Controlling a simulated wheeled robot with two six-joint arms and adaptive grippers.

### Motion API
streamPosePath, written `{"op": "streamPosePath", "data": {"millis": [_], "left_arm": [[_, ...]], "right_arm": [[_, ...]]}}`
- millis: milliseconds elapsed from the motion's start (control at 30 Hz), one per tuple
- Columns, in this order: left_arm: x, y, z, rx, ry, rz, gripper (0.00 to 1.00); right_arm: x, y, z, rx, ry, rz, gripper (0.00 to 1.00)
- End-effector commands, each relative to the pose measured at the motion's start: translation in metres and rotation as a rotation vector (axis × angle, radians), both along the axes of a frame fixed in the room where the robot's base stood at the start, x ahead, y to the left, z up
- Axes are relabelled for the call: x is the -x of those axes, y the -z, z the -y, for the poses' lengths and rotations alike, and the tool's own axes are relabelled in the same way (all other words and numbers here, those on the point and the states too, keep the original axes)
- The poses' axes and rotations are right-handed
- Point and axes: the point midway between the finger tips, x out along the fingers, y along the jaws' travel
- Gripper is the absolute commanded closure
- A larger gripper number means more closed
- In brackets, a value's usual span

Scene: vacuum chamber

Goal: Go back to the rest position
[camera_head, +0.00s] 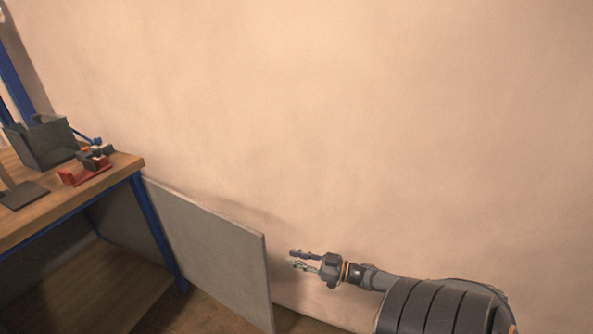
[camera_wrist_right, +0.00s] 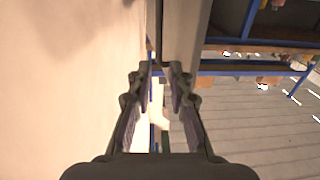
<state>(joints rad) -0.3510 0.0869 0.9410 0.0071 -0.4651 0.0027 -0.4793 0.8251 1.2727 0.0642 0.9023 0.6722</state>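My right gripper (camera_head: 303,261) comes in from the lower right in the head view. Its fingers are spread apart with nothing between them, and it is in free air beside a grey panel. In the right wrist view the same gripper (camera_wrist_right: 161,72) shows two separated fingers and an empty gap. My left gripper is not in the head view.
A wooden workbench (camera_head: 115,170) with blue legs stands at the left. On it are a dark grey bin (camera_head: 45,145), a red tool (camera_head: 85,173) and a dark flat plate (camera_head: 22,195). The grey panel (camera_head: 215,250) stands between bench and gripper. A plain wall (camera_head: 350,120) lies behind.

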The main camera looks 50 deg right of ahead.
Motion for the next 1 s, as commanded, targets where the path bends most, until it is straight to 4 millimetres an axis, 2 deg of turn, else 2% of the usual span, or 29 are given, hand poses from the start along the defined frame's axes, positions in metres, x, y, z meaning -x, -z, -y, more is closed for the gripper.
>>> {"op": "streamPosePath", "data": {"millis": [300, 367, 400, 467, 567, 600, 667, 700, 800, 900, 1000], "left_arm": [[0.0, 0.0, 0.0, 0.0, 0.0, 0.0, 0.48], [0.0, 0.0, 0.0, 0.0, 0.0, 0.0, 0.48], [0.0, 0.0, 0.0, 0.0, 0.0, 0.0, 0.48], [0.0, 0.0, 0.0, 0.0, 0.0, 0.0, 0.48], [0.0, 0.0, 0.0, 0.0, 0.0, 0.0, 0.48], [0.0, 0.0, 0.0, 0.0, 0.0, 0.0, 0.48], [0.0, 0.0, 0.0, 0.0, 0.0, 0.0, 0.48], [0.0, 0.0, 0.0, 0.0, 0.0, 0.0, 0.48], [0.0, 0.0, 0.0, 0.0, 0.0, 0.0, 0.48], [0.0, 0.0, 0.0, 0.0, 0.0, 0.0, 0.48], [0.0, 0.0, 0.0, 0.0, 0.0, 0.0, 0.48]], "right_arm": [[0.0, 0.001, 0.0, 0.0, 0.002, -0.001, 0.81], [0.0, 0.007, 0.002, 0.005, 0.021, -0.013, 0.81], [0.001, 0.018, 0.005, 0.017, 0.054, -0.034, 0.81], [0.004, 0.046, 0.01, 0.043, 0.132, -0.092, 0.81], [0.024, 0.121, 0.019, 0.114, 0.304, -0.271, 0.81], [0.037, 0.154, 0.017, 0.144, 0.366, -0.362, 0.81], [0.061, 0.202, 0.009, 0.188, 0.436, -0.507, 0.81], [0.078, 0.231, 0.0, 0.215, 0.467, -0.603, 0.81], [0.122, 0.289, -0.031, 0.266, 0.501, -0.825, 0.81], [0.161, 0.327, -0.065, 0.303, 0.491, -1.007, 0.81], [0.195, 0.353, -0.101, 0.326, 0.458, -1.16, 0.81]]}}
